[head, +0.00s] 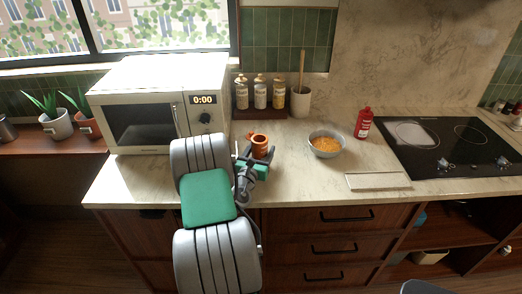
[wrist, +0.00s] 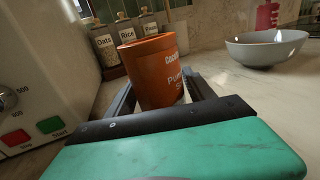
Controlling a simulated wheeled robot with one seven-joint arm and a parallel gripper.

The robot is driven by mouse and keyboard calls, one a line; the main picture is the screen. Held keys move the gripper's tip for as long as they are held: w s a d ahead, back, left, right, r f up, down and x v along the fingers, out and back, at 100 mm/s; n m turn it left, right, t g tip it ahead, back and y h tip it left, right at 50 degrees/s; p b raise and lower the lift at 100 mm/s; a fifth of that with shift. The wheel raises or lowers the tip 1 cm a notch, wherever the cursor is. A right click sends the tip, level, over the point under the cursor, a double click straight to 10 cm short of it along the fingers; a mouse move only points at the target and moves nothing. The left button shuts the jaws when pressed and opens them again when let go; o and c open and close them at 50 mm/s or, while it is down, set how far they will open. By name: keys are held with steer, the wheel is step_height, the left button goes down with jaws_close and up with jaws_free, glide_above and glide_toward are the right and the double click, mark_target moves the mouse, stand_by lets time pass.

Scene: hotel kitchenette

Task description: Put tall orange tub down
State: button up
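The tall orange tub (head: 260,142) is between the fingers of my gripper (head: 252,165), over the counter just right of the microwave.
The microwave (head: 140,125) stands close on the left. Labelled jars (head: 260,95) and a utensil crock (head: 300,101) stand behind. A grey bowl (head: 326,144) of orange food, a red bottle (head: 363,122) and a pale board (head: 378,181) are to the right, before the hob (head: 450,145).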

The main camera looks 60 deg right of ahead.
steer(key=shift+o, duration=0.8)
steer(key=shift+a+r, duration=0.1)
steer(key=shift+r, duration=0.05)
steer(key=a+b, duration=0.1)
steer(key=a, duration=0.3)
steer(key=s+a+b, duration=0.1)
steer(key=a, duration=0.3)
steer(key=a+b, duration=0.1)
steer(key=a, duration=0.2)
steer(key=shift+s+a, duration=0.3)
steer(key=shift+a, duration=0.1)
